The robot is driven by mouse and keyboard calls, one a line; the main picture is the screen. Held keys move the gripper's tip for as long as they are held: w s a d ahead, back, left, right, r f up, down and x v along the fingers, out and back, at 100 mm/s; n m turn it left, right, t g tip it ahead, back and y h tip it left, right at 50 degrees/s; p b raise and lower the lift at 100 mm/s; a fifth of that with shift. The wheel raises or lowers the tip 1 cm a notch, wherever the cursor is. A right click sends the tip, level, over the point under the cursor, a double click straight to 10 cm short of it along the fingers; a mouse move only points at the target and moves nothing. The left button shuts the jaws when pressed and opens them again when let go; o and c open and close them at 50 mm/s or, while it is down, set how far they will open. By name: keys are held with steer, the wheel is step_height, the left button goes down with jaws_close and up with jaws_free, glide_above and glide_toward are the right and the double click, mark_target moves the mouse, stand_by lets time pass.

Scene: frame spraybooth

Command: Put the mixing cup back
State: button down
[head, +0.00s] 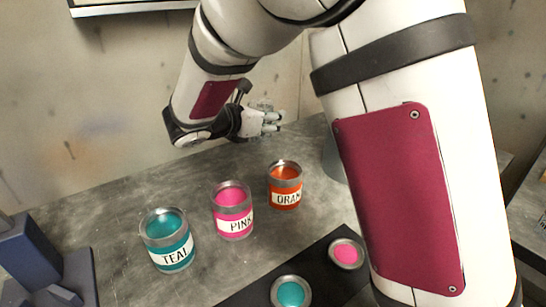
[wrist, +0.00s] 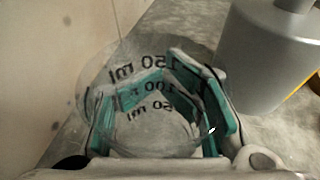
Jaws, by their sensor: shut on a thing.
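The mixing cup (wrist: 150,125) is clear, with dark volume marks that show reversed in the wrist view. My gripper (wrist: 155,100) is shut on it, with teal-padded fingers around its sides. In the head view my gripper (head: 268,125) is above the back of the grey table, behind the orange can. The cup (head: 262,104) shows there only faintly at the fingers. I cannot tell from these views how far the cup is above the table.
Open paint cans labelled teal (head: 167,240), pink (head: 233,210) and orange (head: 285,185) stand on the table (head: 115,205). A black mat (head: 318,270) holds small teal and pink cups. A grey container (wrist: 265,55) stands right of my gripper. The wall is close behind.

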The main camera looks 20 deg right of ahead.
step_height(320, 180, down, 8)
steer(key=shift+f+b, duration=0.2)
steer(key=shift+b, duration=0.6)
steer(key=shift+f, duration=0.15)
steer(key=c, duration=1)
jaws_free()
steer(key=shift+s+a+r, duration=0.1)
steer(key=shift+a+r, duration=0.05)
steer(key=shift+r, duration=0.1)
steer(key=p+v, duration=0.1)
steer(key=v, duration=1)
steer(key=shift+s+a+p, duration=0.15)
steer(key=shift+a+p, duration=0.15)
